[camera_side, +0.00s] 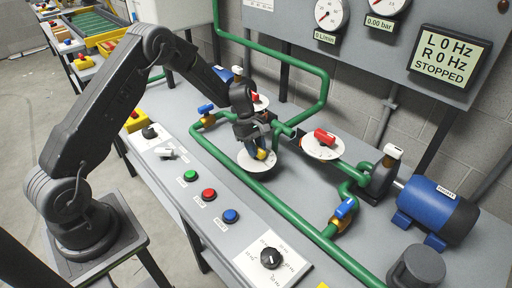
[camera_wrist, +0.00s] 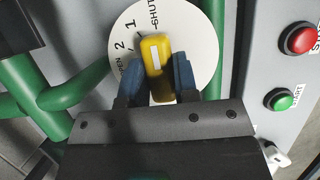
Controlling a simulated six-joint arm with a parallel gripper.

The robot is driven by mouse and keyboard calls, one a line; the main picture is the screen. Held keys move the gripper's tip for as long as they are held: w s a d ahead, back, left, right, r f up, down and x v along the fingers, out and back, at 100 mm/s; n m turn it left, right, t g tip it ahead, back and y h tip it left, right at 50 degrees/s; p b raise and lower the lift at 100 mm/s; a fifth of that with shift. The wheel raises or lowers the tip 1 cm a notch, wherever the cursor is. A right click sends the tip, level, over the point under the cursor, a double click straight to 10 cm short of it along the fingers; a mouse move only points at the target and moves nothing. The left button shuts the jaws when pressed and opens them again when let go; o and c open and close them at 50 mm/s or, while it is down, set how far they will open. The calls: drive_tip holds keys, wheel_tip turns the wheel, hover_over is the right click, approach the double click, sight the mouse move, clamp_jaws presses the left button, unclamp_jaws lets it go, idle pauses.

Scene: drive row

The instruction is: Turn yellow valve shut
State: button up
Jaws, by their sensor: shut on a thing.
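The yellow valve handle (camera_wrist: 155,52) stands between my gripper's (camera_wrist: 158,78) two blue fingers, which are shut on its sides. A white line runs along the handle, pointing toward the top of the wrist view, close to the SHUT label and past the 1. The round white dial (camera_wrist: 208,50) behind it carries the marks SHUT, 1, 2 and a partly hidden OPEN. In the side view my gripper (camera_side: 258,143) reaches down over the yellow handle (camera_side: 261,154), above its white dial (camera_side: 252,166). My gripper hides part of the dial.
A red valve (camera_side: 324,137) on another white dial is to the right. Green pipes (camera_side: 215,153) run around the valves. Green, red and blue buttons (camera_side: 230,215) and a black knob (camera_side: 270,257) line the front panel. The display (camera_side: 450,55) reads 0 Hz, STOPPED.

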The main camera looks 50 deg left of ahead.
drive_tip(key=o, duration=0.9)
drive_tip(key=v, duration=1.3)
drive_tip(key=shift+r, duration=0.4)
